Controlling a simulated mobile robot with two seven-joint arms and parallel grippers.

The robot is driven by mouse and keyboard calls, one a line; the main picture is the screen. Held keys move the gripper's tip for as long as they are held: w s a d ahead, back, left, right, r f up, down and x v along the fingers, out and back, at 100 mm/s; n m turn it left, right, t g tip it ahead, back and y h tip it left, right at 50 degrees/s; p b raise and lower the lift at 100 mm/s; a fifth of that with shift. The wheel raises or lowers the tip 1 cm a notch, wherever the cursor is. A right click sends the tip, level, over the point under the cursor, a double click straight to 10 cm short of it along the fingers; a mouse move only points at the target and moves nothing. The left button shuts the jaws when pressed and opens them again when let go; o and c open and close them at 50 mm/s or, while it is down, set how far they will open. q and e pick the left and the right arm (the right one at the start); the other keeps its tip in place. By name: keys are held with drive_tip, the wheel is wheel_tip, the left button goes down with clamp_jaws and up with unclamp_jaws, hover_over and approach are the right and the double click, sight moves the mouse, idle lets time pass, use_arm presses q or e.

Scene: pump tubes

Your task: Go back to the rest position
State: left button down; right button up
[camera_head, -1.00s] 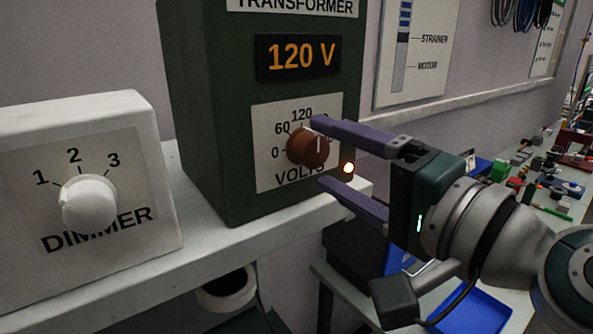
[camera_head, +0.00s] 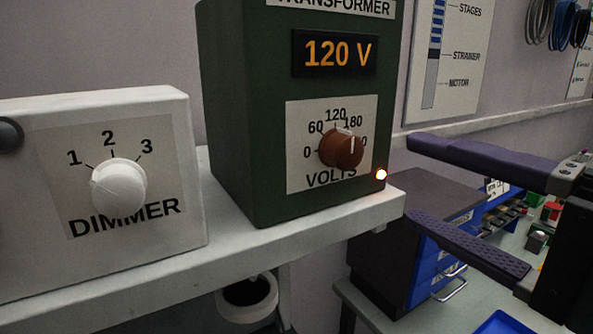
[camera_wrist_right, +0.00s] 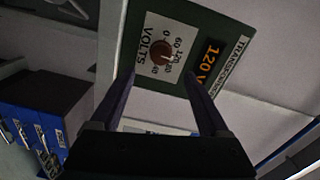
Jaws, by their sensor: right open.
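My right gripper (camera_head: 425,182) is open and empty at the right of the head view. Its two purple fingers point left and stand clear of the transformer's brown volts knob (camera_head: 341,148). The green transformer box (camera_head: 232,120) stands on the white shelf, and its display (camera_head: 335,54) reads 120 V. A small lamp (camera_head: 381,175) glows at the lower right of its front. In the right wrist view the open fingers (camera_wrist_right: 160,85) point toward the transformer, with the knob (camera_wrist_right: 166,53) seen between them at a distance. My left gripper is not in view.
A white dimmer box (camera_head: 190,225) with a white knob (camera_head: 118,187) stands left of the transformer on the shelf (camera_head: 270,250). Below at right are a dark cabinet with blue drawers (camera_head: 432,268) and a workbench with small parts. A wall chart (camera_head: 450,60) hangs behind.

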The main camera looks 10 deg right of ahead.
drive_tip(key=s+a+f+n+g+h+p, duration=0.1)
drive_tip(key=s+a+f+n+g+p, duration=0.35)
drive_tip(key=s+f+n+g, duration=0.35)
drive_tip(key=s+d+f+n+g+h+p, duration=0.2)
drive_tip(key=s+d+n+g+h, duration=0.2)
drive_tip(key=s, duration=0.4)
drive_tip(key=shift+s+d+f+n+g+h, duration=0.35)
drive_tip(key=shift+d+n+g, duration=0.4)
drive_tip(key=shift+d, duration=0.4)
drive_tip(key=shift+w, duration=0.1)
